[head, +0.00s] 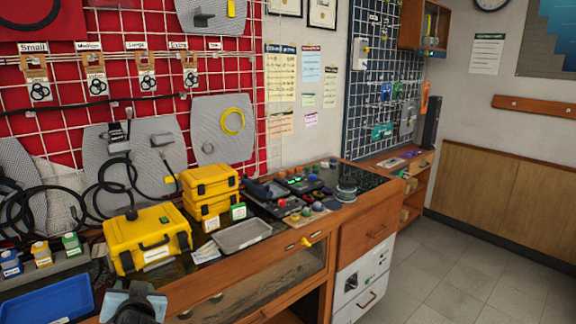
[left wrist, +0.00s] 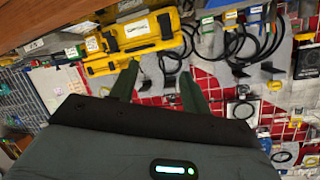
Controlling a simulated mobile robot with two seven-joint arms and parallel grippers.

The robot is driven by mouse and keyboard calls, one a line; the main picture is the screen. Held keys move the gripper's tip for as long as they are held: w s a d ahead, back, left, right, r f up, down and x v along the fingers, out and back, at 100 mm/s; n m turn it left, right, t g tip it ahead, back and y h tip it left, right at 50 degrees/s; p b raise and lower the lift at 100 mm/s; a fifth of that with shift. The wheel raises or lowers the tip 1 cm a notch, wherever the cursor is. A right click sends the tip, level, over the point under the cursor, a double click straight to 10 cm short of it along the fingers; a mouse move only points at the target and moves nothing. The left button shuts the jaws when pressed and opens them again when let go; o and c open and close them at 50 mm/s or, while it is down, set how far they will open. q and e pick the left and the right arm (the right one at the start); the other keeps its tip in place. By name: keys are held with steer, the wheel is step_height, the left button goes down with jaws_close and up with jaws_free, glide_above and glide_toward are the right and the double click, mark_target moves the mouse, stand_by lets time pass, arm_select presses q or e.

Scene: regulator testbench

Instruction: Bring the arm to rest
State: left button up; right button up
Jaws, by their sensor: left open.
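My left gripper (left wrist: 158,70) shows in the left wrist view with its two dark green fingers spread apart and nothing between them. The wrist picture is turned, with the bench at its top and the red wall panel below. Beyond the fingertips are the yellow cases (left wrist: 130,40), apart from the fingers as far as I can tell. In the head view, a dark and grey-blue part of my arm (head: 135,303) shows at the bottom left, in front of the bench. Its fingers cannot be made out there. My right gripper is in neither view.
On the wooden bench stand a large yellow case (head: 148,240), stacked smaller yellow cases (head: 210,181), a grey tray (head: 240,236) and a dark device with coloured knobs (head: 290,190). A blue bin (head: 45,300) is at the lower left. The floor (head: 470,265) at right is clear.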

arm_select(q)
steer(key=s+d+f+m+g+h, duration=0.1)
steer(key=s+d+f+m+h, duration=0.2)
steer(key=s+f, duration=0.6)
steer(key=s+d+f+m+g+h, duration=0.1)
steer(key=s+d+f+h, duration=0.3)
steer(key=f, duration=0.8)
steer(key=s+d+f+h, duration=0.1)
steer(key=s+d+f, duration=0.2)
steer(key=s, duration=0.9)
steer(key=s+d+f+g+h, duration=0.1)
steer(key=s+d+f, duration=0.2)
steer(key=s, duration=0.9)
step_height(320, 180, down, 3)
steer(key=shift+s+d+f+n+h, duration=0.2)
steer(key=shift+n+h, duration=0.1)
steer(key=shift+h, duration=0.1)
